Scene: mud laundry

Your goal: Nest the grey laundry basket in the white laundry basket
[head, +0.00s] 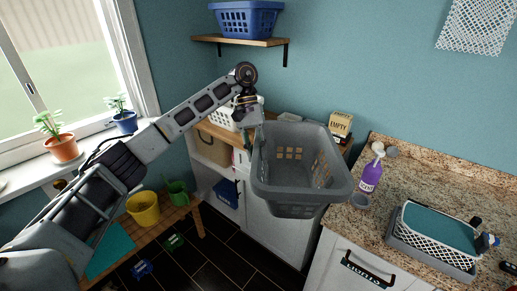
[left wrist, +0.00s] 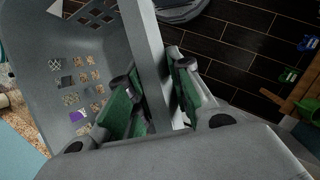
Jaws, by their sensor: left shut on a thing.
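The grey laundry basket (head: 330,188) hangs in the air, tilted, in front of the counter corner in the head view. My left gripper (head: 252,122) is shut on its rim at the left side. In the left wrist view, green-padded fingers (left wrist: 155,98) close on the rim, and the slotted wall of the grey basket (left wrist: 40,50) shows at left. A white perforated basket (head: 221,114), apparently the white laundry basket, stands on the wooden counter behind my left gripper. It is partly hidden by my arm and gripper. My right gripper is not in view.
A blue basket (head: 246,18) sits on the wall shelf (head: 240,41). A purple spray bottle (head: 370,176) and a white perforated container with a teal top (head: 436,238) stand on the granite counter at right. A yellow bucket (head: 143,209) stands on the low bench at left.

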